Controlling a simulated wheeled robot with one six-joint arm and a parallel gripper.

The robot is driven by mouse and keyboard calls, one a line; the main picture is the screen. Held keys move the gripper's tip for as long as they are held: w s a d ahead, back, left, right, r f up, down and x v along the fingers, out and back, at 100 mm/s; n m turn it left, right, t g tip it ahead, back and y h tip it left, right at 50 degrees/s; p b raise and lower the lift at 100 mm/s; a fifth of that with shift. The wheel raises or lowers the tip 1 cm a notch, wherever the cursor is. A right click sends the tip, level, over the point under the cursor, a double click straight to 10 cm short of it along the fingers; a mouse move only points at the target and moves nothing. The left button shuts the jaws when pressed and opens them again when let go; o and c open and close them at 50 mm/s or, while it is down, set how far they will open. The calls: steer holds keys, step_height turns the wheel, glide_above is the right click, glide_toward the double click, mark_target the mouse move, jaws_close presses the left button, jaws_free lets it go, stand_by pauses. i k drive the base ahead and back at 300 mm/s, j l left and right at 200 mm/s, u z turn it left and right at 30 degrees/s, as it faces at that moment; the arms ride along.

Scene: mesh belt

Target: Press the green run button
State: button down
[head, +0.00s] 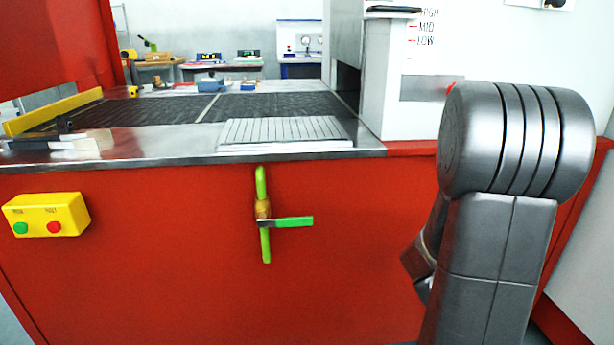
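A yellow control box (66,206) is mounted on the red front panel at the left. On its face sit a green button (20,228) at the left and a red button (54,227) to its right. Small dark labels stand above the buttons; the left one seems to read RUN. My arm stands at the right of the view, well away from the box. The end of my arm is mostly hidden behind its own links, and my gripper's fingers cannot be made out.
A green-handled lever (290,222) on a yellow-green pipe sticks out of the red panel (160,270) between the box and my arm. A metal ledge (180,142) with a dark mesh belt (270,107) lies above. A white cabinet (405,90) stands at the right.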

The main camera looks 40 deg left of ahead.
mark_target(21, 228)
steer(key=k+j+u, duration=0.1)
steer(key=k+j, duration=0.15)
steer(key=j, duration=0.15)
steer(key=k+j+u, duration=0.1)
steer(key=k+j, duration=0.2)
steer(key=k+j+u, duration=0.1)
steer(key=j, duration=0.45)
steer(key=k+j+u, duration=0.1)
steer(key=k+j, duration=0.25)
steer(key=k+j+u, duration=0.1)
steer(key=j, duration=0.5)
steer(key=k+j+u, duration=0.1)
steer(key=k+j, duration=0.2)
steer(key=j, duration=0.15)
steer(key=k+j+u, duration=0.1)
steer(key=j, duration=0.4)
steer(key=k+j+u, duration=0.1)
steer(key=j, duration=0.45)
steer(key=k, duration=0.1)
